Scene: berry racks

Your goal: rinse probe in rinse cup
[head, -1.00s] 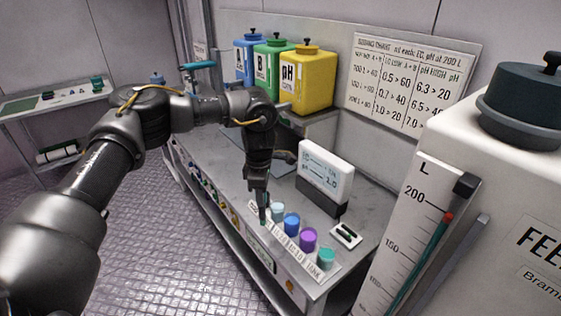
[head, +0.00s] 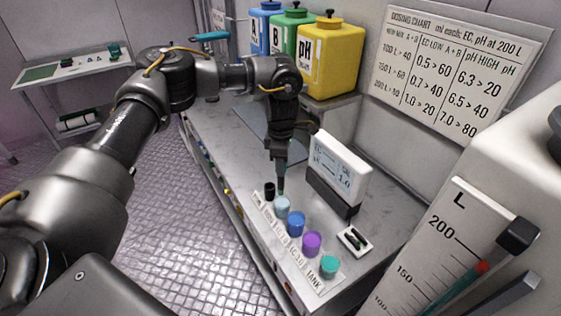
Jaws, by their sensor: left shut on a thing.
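My left gripper (head: 281,168) points straight down over the near row of cups, shut on the slim dark probe (head: 281,188). The probe's greenish lower end is at or just above the pale blue cup (head: 282,208); I cannot tell whether it is inside. This pale cup stands second in the row, just past an empty-looking black holder (head: 269,191). My right gripper is not in view.
A blue cup (head: 295,224), a purple cup (head: 312,244) and a teal cup (head: 329,267) continue the row along the bench edge. A meter with a screen (head: 339,168) stands behind them. A small white tray (head: 354,241) lies to the right.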

